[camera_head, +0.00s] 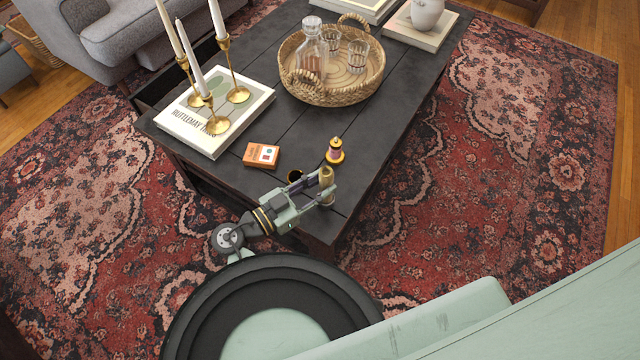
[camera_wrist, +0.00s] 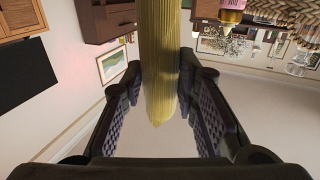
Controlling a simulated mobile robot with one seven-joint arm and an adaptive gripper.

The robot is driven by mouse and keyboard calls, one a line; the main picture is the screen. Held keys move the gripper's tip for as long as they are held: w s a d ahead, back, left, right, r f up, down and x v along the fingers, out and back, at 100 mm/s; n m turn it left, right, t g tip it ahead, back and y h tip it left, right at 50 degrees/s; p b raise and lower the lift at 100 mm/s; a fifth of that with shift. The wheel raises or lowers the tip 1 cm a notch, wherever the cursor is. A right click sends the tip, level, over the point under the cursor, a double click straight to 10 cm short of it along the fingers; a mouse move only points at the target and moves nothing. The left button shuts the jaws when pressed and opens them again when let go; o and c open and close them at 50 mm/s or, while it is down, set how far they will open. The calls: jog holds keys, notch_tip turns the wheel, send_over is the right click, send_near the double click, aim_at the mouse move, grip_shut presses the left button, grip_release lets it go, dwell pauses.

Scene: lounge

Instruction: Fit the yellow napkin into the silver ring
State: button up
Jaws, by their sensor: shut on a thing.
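The yellow napkin (camera_head: 327,182) is a rolled upright shape at the near end of the dark table. A small round thing (camera_head: 295,176) with a dark middle and a gold-looking rim is just left of the napkin, partly behind my gripper. I cannot tell whether it is the silver ring; no clearly silver ring shows.
A pink-and-yellow spool-like thing (camera_head: 335,151) stands just behind the napkin. An orange box (camera_head: 261,155) lies to the left. Brass candlesticks (camera_head: 217,124) stand on a book (camera_head: 177,119). A wicker tray (camera_head: 298,91) holds a decanter and glasses. The table's middle (camera_head: 285,125) is clear.

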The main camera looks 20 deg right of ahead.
jog(key=shift+f+b, duration=0.85)
jog(key=shift+b, duration=0.05)
jog(key=o, duration=1.2)
jog(key=shift+b+v, duration=0.55)
jog(key=shift+v, duration=2.45)
